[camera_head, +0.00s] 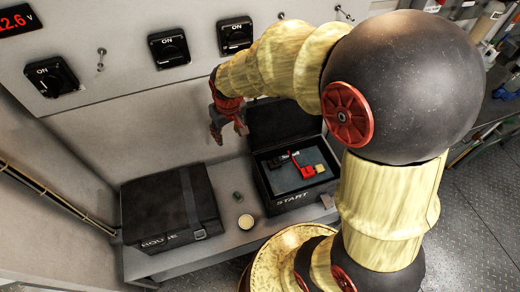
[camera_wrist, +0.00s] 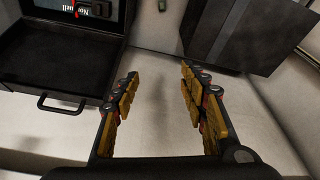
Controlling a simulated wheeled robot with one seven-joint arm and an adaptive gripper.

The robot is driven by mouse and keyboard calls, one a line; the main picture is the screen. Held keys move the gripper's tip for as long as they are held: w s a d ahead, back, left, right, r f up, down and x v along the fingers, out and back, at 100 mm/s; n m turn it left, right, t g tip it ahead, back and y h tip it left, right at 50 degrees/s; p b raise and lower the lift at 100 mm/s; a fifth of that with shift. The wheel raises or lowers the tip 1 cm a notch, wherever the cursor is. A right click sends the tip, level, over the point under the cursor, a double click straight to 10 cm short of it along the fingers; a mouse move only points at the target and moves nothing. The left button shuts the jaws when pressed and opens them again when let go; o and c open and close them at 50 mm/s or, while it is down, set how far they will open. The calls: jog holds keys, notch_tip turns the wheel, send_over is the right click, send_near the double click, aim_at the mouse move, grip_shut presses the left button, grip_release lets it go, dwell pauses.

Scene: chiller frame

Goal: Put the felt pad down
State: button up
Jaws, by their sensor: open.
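My gripper (camera_head: 229,133) is raised above the back of the bench, between the two cases, in the head view. In the wrist view my gripper (camera_wrist: 160,76) has its two padded fingers wide apart, with nothing between them. I cannot tell for sure which thing is the felt pad. A small dark green piece (camera_head: 237,196) lies on the bench between the cases; it also shows at the top edge of the wrist view (camera_wrist: 162,5). A round cream disc-like thing (camera_head: 246,221) sits near the bench's front edge. My fingers are clear of both.
An open black case marked START (camera_head: 290,201) holds red, yellow and black items on a grey lining. A closed black case (camera_head: 170,210) stands at left. Behind rises a panel (camera_head: 125,50) with black switches.

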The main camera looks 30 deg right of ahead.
jog(key=s+r+t, duration=0.1)
jog(key=s+r, duration=0.7)
jog(key=s, duration=0.2)
jog(key=s+r+m+t, duration=0.1)
jog(key=s+r, duration=0.6)
jog(key=s, duration=0.4)
jog(key=shift+r+t, duration=0.3)
jog(key=shift+r, duration=0.05)
jog(key=shift+o, duration=0.5)
